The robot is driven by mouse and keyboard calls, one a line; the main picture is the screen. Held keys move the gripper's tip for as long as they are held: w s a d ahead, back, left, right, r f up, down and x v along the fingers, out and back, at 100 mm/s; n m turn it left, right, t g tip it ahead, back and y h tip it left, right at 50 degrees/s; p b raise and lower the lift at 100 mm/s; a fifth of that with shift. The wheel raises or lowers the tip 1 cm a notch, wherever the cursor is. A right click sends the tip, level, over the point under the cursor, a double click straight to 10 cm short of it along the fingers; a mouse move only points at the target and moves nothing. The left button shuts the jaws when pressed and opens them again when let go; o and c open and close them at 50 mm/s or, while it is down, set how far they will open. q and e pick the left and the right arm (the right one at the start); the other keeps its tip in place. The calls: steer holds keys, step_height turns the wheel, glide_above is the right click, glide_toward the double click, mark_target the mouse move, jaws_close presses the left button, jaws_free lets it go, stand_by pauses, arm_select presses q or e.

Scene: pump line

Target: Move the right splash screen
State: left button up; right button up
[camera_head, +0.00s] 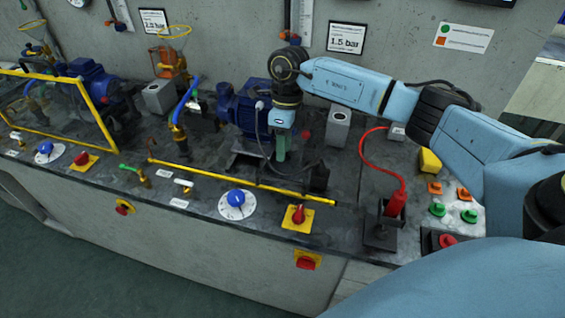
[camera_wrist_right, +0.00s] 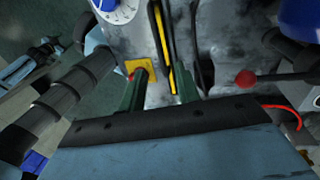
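The right splash screen shows in the head view as a low yellow bar (camera_head: 240,182) along the front of the bench, before the right blue pump (camera_head: 243,107). Its clear panel is hard to make out. My right gripper (camera_head: 281,157) points down with green fingers, above and behind the bar in the picture. In the right wrist view the two fingers (camera_wrist_right: 163,82) stand apart, with a yellow strip of the screen (camera_wrist_right: 160,40) showing between and beyond them. I cannot tell whether they touch it. My left gripper is not in view.
The left splash screen (camera_head: 60,137) has a yellow frame standing tilted before the left pump (camera_head: 90,79). A white dial with blue knob (camera_head: 237,203) and a red switch on yellow (camera_head: 298,217) sit in front. A red-handled plug (camera_head: 396,204) with cable stands to the right.

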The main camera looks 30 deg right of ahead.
steer(key=r, duration=0.5)
steer(key=shift+w+d, duration=0.3)
steer(key=shift+d, duration=0.1)
stand_by(0.9)
